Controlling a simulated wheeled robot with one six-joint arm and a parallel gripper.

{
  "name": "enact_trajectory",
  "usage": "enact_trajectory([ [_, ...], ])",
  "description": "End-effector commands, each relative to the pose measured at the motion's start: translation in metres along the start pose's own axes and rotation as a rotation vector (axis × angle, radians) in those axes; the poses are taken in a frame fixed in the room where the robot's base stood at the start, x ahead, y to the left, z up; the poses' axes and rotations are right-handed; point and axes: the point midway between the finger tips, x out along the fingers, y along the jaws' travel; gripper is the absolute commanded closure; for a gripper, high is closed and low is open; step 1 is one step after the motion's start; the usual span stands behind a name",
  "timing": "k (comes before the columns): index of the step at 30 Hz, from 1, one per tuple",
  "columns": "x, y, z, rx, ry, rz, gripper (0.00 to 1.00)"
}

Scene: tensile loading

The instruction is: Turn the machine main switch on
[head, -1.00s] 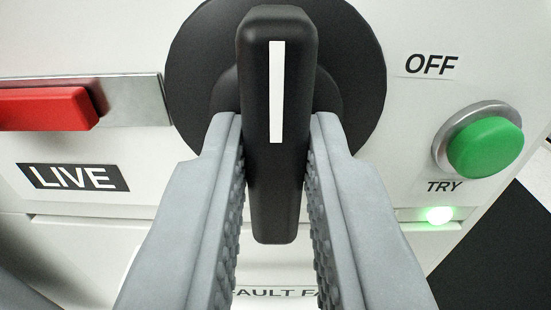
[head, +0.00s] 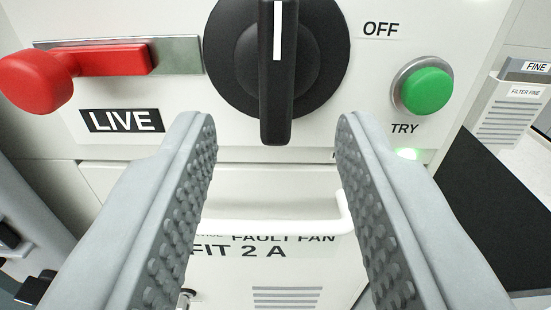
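The main switch is a black rotary knob (head: 279,75) on a round black disc (head: 225,60), high in the middle of the view. Its handle stands upright, with a white stripe on its upper part. A label reading OFF (head: 380,29) is at its upper right. My gripper (head: 277,130) is open and empty. Its two grey ridged fingers are wide apart below the knob, and the handle's lower end shows in the gap between them. The fingers do not appear to touch the handle. The knob's top is cut off by the frame.
A red lever (head: 75,68) with a LIVE label (head: 122,121) is at left. A green TRY button (head: 426,90) with a lit green lamp (head: 407,154) is at right. A white handle bar (head: 265,226) crosses the panel below, between the fingers. A FILTER FINE unit (head: 512,110) stands far right.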

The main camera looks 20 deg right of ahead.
Motion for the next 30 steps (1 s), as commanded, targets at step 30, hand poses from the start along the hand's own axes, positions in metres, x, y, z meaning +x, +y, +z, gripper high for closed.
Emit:
enact_trajectory([
  [30,-0.112,0.0,0.001,0.0,-0.002,0.0,0.62],
])
